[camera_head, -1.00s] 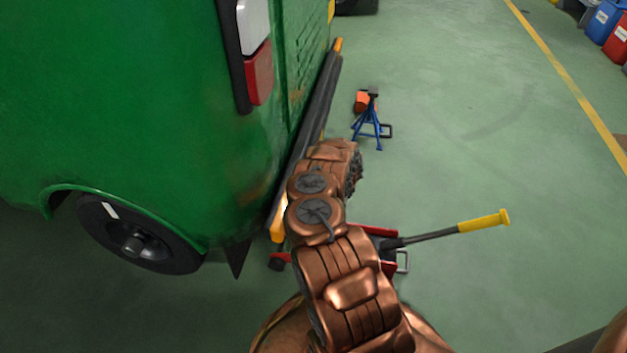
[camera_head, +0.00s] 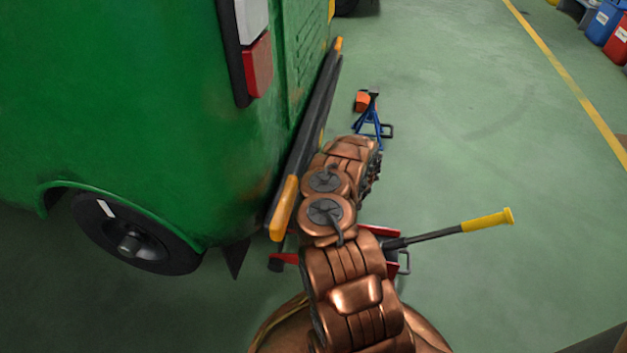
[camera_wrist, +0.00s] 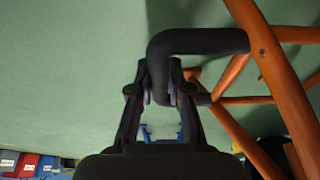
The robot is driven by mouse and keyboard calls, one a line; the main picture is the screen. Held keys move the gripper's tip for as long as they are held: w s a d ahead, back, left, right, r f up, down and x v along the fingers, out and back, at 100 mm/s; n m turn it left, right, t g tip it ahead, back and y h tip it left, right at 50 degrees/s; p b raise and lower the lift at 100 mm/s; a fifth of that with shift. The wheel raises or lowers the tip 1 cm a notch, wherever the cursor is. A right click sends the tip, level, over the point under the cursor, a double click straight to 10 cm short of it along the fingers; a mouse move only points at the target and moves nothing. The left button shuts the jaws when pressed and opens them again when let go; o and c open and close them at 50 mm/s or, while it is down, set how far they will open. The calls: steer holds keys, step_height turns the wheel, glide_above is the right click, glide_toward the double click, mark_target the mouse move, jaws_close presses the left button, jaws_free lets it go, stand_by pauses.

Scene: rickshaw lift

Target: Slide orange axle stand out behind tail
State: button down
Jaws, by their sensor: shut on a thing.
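The orange axle stand (camera_wrist: 270,70) fills the right side of the wrist view, with tubular orange legs and a black bent handle (camera_wrist: 200,42). My gripper (camera_wrist: 160,85) is shut on the downward-bent part of this handle, one dark finger on each side. In the head view my copper arm hides the gripper and the orange stand. The tail of the green rickshaw (camera_head: 150,110) stands left of my arm, with a dark, yellow-ended bumper (camera_head: 308,135) along its rear edge.
A blue axle stand (camera_head: 371,122) and a small orange block (camera_head: 361,100) are beyond my arm. A red floor jack (camera_head: 388,247) with a yellow-gripped handle (camera_head: 485,221) lies beside my arm. The green floor to the right is open. Bins (camera_head: 604,22) stand at the far right.

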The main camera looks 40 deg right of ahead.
steer(key=shift+s+d+f+b, duration=0.1)
steer(key=shift+s+d+b, duration=3.85)
steer(key=shift+s+d, duration=2.9)
steer(key=shift+s, duration=0.2)
steer(key=shift+s+d, duration=3.8)
steer(key=shift+s, duration=0.1)
steer(key=c, duration=1.3)
jaws_free()
steer(key=o, duration=0.3)
steer(key=shift+w, duration=0.15)
steer(key=shift+o, duration=0.2)
steer(key=shift+a+r, duration=0.1)
steer(key=shift+r, duration=0.1)
